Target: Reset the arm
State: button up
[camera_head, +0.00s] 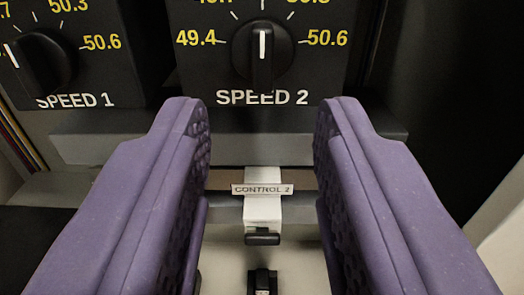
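My gripper (262,130) is in view as two purple fingers, one at each side, with a wide gap between them. It is open and nothing is held. Through the gap I see a white breaker (262,212) with a black switch (262,239), below a label reading CONTROL 2 (262,189). Another black part (262,283) shows below it, cut by the bottom edge. The fingers hide what lies to both sides of the breaker.
The SPEED 2 panel (210,75) with a black knob (262,48) is beyond the fingertips, its pointer upright. The SPEED 1 panel (105,75) with its knob (38,64) is at the upper left. Coloured wires (18,142) run at the left edge.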

jog(key=shift+s, duration=0.65)
